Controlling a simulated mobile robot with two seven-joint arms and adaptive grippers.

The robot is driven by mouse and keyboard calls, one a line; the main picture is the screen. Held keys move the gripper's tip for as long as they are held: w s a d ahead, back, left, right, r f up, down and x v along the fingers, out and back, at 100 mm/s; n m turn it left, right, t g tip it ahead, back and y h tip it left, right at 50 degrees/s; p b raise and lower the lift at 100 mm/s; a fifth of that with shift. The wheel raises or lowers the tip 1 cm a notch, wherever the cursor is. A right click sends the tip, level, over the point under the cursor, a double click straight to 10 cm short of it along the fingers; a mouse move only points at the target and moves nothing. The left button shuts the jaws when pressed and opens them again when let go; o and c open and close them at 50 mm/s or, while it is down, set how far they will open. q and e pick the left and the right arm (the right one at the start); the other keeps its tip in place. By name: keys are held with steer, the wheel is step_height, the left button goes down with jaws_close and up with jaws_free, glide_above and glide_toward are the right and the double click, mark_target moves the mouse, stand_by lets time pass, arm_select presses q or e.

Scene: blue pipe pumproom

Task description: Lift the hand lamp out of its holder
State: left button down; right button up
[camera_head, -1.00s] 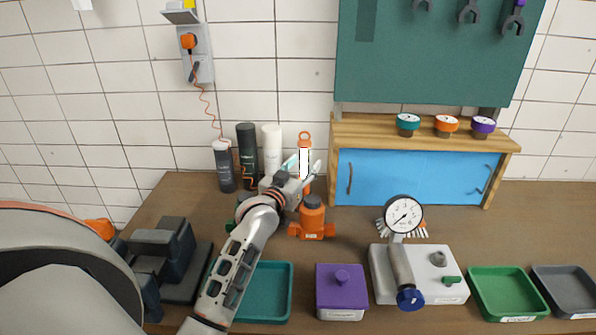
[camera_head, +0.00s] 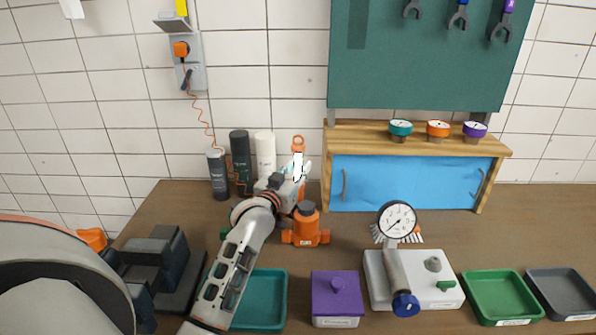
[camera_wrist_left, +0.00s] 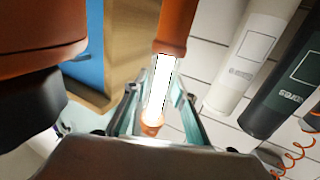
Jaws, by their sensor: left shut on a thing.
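The hand lamp (camera_head: 298,159) is orange with a white light strip and a ring on top. It stands upright at the back of the bench, left of the blue-doored cabinet. My left gripper (camera_head: 300,171) is shut on it around the light strip. In the left wrist view, the lamp (camera_wrist_left: 177,30) runs between the two fingers of the left gripper (camera_wrist_left: 155,98). The lamp's lower end and its holder are hidden behind the gripper and the orange bottle-shaped part, so I cannot tell how it sits. My right gripper is not in view.
An orange valve-like part (camera_head: 306,224) stands just in front of the gripper. White (camera_head: 265,156), black (camera_head: 241,160) and grey (camera_head: 218,174) bottles stand close on the left. The cabinet (camera_head: 405,183) is close on the right. Free room lies above the lamp.

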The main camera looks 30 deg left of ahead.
mark_target(295, 151)
arm_select(q)
steer(key=shift+r, duration=3.15)
